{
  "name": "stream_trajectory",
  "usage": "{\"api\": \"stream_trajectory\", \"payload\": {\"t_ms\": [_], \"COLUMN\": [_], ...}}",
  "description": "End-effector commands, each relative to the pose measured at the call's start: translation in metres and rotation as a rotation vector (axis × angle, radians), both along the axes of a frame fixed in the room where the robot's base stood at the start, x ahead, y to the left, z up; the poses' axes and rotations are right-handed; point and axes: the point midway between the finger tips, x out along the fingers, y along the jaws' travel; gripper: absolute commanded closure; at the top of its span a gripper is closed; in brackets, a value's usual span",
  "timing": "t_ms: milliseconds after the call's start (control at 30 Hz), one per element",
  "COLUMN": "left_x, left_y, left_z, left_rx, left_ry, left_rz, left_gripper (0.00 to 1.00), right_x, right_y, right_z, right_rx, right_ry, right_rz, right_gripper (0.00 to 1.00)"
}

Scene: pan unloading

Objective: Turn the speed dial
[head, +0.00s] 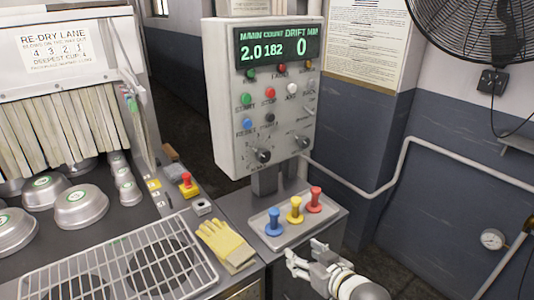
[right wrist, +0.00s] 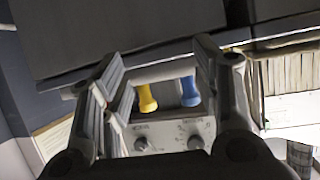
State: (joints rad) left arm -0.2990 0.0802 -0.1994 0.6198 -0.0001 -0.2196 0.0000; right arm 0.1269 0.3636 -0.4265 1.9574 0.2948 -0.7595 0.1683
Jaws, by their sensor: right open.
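A grey control box (head: 225,120) stands on a post, with a green display (head: 280,46) reading 2.0, 182 and 0. Two dark dials sit low on its face: a left dial (head: 262,155) and a right dial (head: 301,141). Their labels are too small to read surely, so I cannot tell which is the speed dial. My right gripper (head: 304,252) is open and empty, below and in front of the box, apart from both dials. In the right wrist view two knobs (right wrist: 141,145) (right wrist: 195,142) show on the panel beyond the open fingers (right wrist: 158,58). My left gripper is out of view.
A tray (head: 262,245) with blue (head: 274,224), yellow (head: 295,211) and red (head: 315,200) handled pieces lies beneath the box, close to my right gripper. Yellow gloves (head: 226,243), a wire rack (head: 120,265) and metal pans (head: 82,206) are at left. A pipe (head: 398,165) runs at right.

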Motion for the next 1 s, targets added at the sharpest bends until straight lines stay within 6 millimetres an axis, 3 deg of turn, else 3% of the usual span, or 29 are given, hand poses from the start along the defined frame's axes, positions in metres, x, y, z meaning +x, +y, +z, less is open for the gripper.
{"api": "stream_trajectory", "payload": {"t_ms": [33, 233, 433, 600, 767, 1000], "left_x": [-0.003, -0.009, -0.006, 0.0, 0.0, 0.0], "left_y": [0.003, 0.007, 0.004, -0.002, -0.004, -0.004], "left_z": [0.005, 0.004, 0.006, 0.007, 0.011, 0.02], "left_rx": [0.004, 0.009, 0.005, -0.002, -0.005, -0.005], "left_ry": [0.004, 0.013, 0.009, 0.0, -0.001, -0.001], "left_rz": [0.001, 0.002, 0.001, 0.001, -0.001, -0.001], "left_gripper": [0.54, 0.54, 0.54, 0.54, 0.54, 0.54], "right_x": [0.005, 0.04, 0.061, 0.068, 0.078, 0.108], "right_y": [0.009, 0.024, 0.031, 0.034, 0.041, 0.063], "right_z": [0.04, 0.108, 0.169, 0.191, 0.193, 0.195], "right_rx": [0.015, 0.088, 0.15, 0.176, 0.18, 0.179], "right_ry": [-0.062, -0.222, -0.348, -0.391, -0.394, -0.395], "right_rz": [0.032, 0.099, 0.154, 0.174, 0.175, 0.175], "right_gripper": [0.43, 0.43, 0.43, 0.43, 0.43, 0.43]}}
